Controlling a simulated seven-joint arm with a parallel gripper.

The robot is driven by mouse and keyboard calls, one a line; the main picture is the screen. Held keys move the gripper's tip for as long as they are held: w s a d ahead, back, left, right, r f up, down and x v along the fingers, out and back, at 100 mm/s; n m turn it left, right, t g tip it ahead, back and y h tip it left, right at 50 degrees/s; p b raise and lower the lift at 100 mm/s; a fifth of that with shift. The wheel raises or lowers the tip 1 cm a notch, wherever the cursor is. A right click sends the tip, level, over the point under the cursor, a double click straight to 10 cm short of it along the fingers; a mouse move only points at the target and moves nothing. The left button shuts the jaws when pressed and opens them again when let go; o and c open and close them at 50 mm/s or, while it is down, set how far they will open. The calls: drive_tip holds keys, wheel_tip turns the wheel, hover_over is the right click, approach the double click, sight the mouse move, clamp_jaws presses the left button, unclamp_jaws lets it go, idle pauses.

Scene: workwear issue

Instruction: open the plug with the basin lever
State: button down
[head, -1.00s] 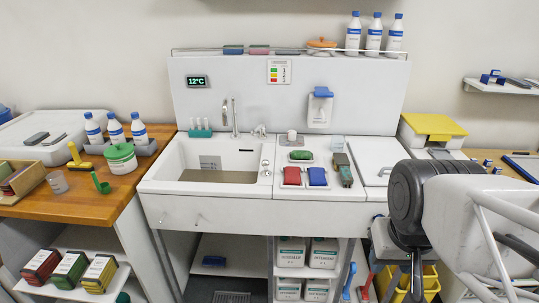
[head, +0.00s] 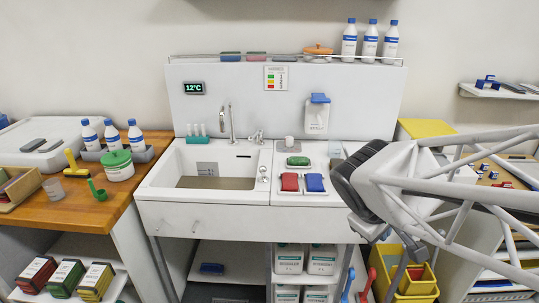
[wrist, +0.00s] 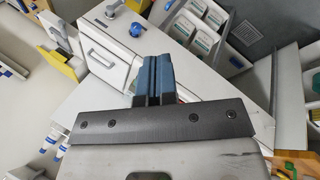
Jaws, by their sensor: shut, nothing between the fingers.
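The white basin (head: 166,178) is set in the counter at the middle of the head view, with murky brownish water (head: 216,183) in it. No plug can be made out under the water. A small chrome fitting (head: 264,173), which looks like the basin lever, sits on the basin's right rim; its exact position is too small to tell. A chrome tap (head: 232,125) stands behind the basin. My gripper (wrist: 152,66) shows in the wrist view with its blue fingers together and empty. In the head view my arm is right of the basin, apart from the fitting.
A red pad (head: 289,182) and a blue pad (head: 314,183) lie on a tray right of the basin, with a green item (head: 298,161) behind. A blue-topped dispenser (head: 317,114) hangs on the splashback. White detergent containers (head: 289,259) stand below. A yellow bin (head: 414,280) is at lower right.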

sight(263, 174)
drive_tip(key=w+a+f+n+t+h, duration=0.1)
drive_tip(key=w+a+n+t, duration=0.2)
drive_tip(key=w+a+n, duration=0.4)
drive_tip(key=w+a+f+n+t+h, duration=0.1)
drive_tip(key=w+a+f+n+t, duration=0.1)
drive_tip(key=w+n, duration=0.55)
drive_tip(key=w+a+f+n+t+y, duration=0.2)
drive_tip(key=w+a+n, duration=0.3)
drive_tip(key=a, duration=0.5)
drive_tip(key=w+a+f+n+t+y, duration=0.2)
drive_tip(key=w+a+f+n, duration=0.3)
drive_tip(key=a+n, duration=0.2)
drive_tip(key=a, duration=0.2)
drive_tip(key=shift+w+a+y, duration=0.35)
drive_tip(key=shift+w+y, duration=0.05)
drive_tip(key=shift+w+f+n, duration=0.1)
drive_tip(key=shift+w+n, duration=0.05)
drive_tip(key=shift+n, duration=0.1)
